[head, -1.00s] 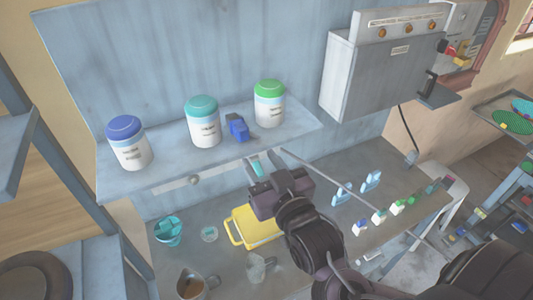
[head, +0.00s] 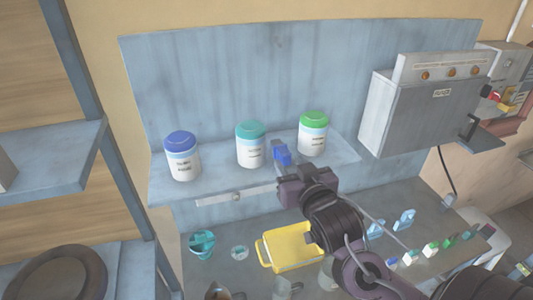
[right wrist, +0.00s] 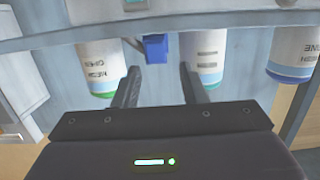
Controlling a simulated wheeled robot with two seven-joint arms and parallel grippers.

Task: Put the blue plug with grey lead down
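A blue block-like item (head: 282,155), apparently the blue plug, is at the shelf between the teal-lidded and green-lidded jars. It also shows in the right wrist view (right wrist: 155,47), beyond my fingertips and between their lines. My right gripper (head: 281,178) is at the front of the shelf, just below the blue item. In the right wrist view its two fingers (right wrist: 157,75) are apart with nothing between them. A thin grey line (head: 385,225) runs down right from behind my right arm; I cannot tell whether it is the lead. My left gripper is out of view.
Blue-lidded (head: 183,157), teal-lidded (head: 251,146) and green-lidded (head: 313,135) jars stand on the shelf (head: 215,182). Below are a yellow tray (head: 268,252), a teal cup (head: 202,245) and several small bottles at right. A grey press box (head: 425,110) is at the right.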

